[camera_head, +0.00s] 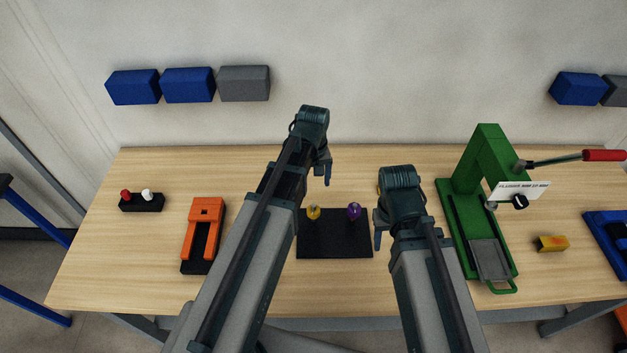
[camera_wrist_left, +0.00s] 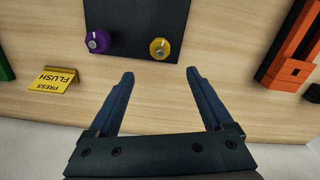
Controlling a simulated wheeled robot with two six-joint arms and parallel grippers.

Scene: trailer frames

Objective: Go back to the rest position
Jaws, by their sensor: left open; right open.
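My left gripper (camera_head: 326,174) is over the back of the workbench, above and behind a black plate (camera_head: 334,246) with a yellow knob (camera_head: 313,212) and a purple knob (camera_head: 353,211). In the left wrist view its two fingers (camera_wrist_left: 158,76) are apart with nothing between them. The yellow knob (camera_wrist_left: 160,49) and purple knob (camera_wrist_left: 98,41) lie beyond the fingertips. My right gripper (camera_head: 378,232) is just right of the plate; one finger shows, and its jaw gap is mostly hidden by its own wrist. I see nothing held in it.
An orange-and-black fixture (camera_head: 206,212) and a black box with red and white buttons (camera_head: 142,202) stand left on the wooden bench (camera_head: 110,255). A green press (camera_head: 488,150) with a red-handled lever stands right. A yellow "PRESS FLUSH" sign (camera_wrist_left: 53,80) stands near the plate.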

